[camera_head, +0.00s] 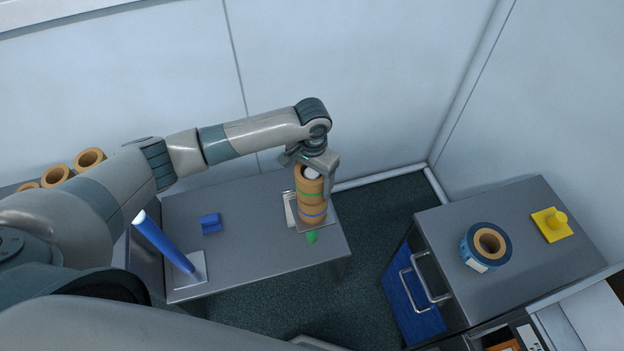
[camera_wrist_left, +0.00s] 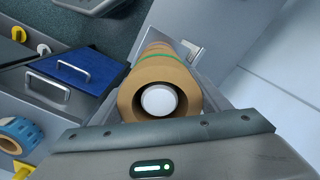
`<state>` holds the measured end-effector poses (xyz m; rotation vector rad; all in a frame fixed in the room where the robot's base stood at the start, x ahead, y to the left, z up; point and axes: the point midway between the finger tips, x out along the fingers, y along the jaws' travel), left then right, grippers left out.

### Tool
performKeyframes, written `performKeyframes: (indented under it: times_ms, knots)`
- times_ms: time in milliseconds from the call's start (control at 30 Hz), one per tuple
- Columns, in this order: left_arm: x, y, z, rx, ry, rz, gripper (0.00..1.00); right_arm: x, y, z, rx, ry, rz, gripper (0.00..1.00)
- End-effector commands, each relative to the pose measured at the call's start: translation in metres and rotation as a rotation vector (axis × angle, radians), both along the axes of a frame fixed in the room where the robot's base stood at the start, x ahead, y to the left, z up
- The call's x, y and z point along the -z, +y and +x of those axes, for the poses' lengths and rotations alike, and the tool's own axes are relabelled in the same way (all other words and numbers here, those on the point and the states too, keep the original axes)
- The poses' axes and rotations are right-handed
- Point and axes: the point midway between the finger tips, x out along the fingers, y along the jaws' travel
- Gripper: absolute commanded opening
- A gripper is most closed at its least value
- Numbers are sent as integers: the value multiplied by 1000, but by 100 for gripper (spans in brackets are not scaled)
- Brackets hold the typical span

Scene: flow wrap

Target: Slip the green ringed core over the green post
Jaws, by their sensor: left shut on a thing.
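The green ringed core (camera_head: 310,187) is a tan tube with a green band, upright at the right part of the left table. My left gripper (camera_head: 313,168) is shut on it from above. In the left wrist view, the core (camera_wrist_left: 158,78) sits between the fingers, and a round white post tip (camera_wrist_left: 159,100) shows inside its bore. The core is around that tip. The post's shaft is hidden, so its colour cannot be told. My right gripper is not in view.
A blue post (camera_head: 160,241) with a white tip leans in view at the left table's front. A blue block (camera_head: 211,223) lies between. A small green piece (camera_head: 312,237) is at the table's edge. The right cabinet carries a blue-wrapped roll (camera_head: 472,242) and a yellow piece (camera_head: 552,224).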

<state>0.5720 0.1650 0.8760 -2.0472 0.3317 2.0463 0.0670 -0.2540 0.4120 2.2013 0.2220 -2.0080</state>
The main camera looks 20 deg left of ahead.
Motion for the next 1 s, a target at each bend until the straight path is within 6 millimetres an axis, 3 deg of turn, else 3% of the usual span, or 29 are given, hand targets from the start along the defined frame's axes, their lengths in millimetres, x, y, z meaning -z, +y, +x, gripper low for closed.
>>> performKeyframes:
  times_ms: [1000]
  knots:
    - [-1,0,-1,0,0,0,44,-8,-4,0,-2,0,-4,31]
